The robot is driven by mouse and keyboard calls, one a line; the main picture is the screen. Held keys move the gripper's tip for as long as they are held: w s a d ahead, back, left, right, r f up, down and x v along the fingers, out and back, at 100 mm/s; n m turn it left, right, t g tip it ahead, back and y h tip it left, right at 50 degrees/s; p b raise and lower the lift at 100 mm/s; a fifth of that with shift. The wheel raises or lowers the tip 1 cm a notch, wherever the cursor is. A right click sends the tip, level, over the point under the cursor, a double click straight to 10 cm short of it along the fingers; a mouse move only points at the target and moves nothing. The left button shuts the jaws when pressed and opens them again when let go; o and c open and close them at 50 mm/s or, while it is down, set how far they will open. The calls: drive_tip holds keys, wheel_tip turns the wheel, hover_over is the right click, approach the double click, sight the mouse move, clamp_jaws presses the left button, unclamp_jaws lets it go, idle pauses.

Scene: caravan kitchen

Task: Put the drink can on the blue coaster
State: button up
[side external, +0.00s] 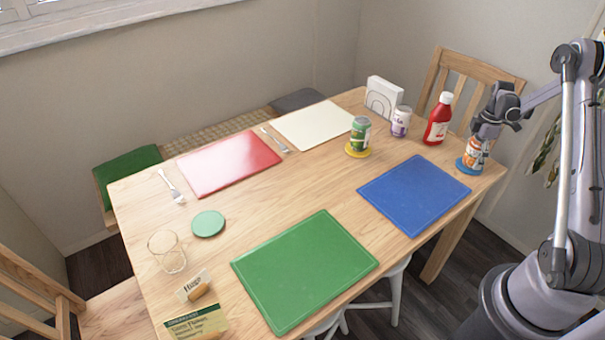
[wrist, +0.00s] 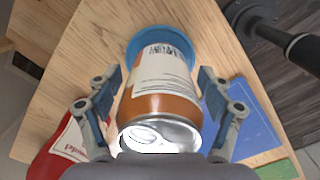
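The drink can (side external: 473,155), orange with a white label, is upright over the blue coaster (side external: 460,166) at the table's right corner. In the wrist view the can (wrist: 160,85) has its silver top toward the camera and its base within the blue coaster's rim (wrist: 143,36). The base appears to rest on the coaster. My gripper (side external: 484,135) is around the can from above. In the wrist view its fingers (wrist: 162,100) are on either side of the can, with narrow gaps showing, so it looks open.
A red sauce bottle (side external: 437,122) stands close left of the can, with a purple-labelled jar (side external: 400,122) and a green jar (side external: 359,133) on a yellow coaster (side external: 357,153) farther left. The blue placemat (side external: 414,195) lies in front and is clear.

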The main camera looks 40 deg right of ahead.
wheel_tip(320, 180, up, 12)
drive_tip(key=shift+a+r, duration=0.2)
drive_tip(key=shift+r, duration=0.05)
drive_tip(key=w+a+r+m+t+h, duration=0.15)
drive_tip(key=a+r, duration=0.35)
drive_tip(key=a, duration=0.7)
drive_tip(key=w+a+r+m+t, duration=0.25)
drive_tip(key=a+r, duration=0.35)
drive_tip(key=a, duration=0.6)
drive_tip(key=s+a+f+m+t, duration=0.1)
drive_tip(key=s+a, duration=0.3)
drive_tip(key=a, duration=0.5)
drive_tip(key=s+a+f+m+t+y, duration=0.1)
drive_tip(key=s+a+m+t, duration=0.1)
drive_tip(key=a, duration=0.8)
drive_tip(key=shift+s+a+m, duration=0.3)
drive_tip(key=shift+s+m, duration=0.55)
drive_tip(key=shift+m, duration=0.15)
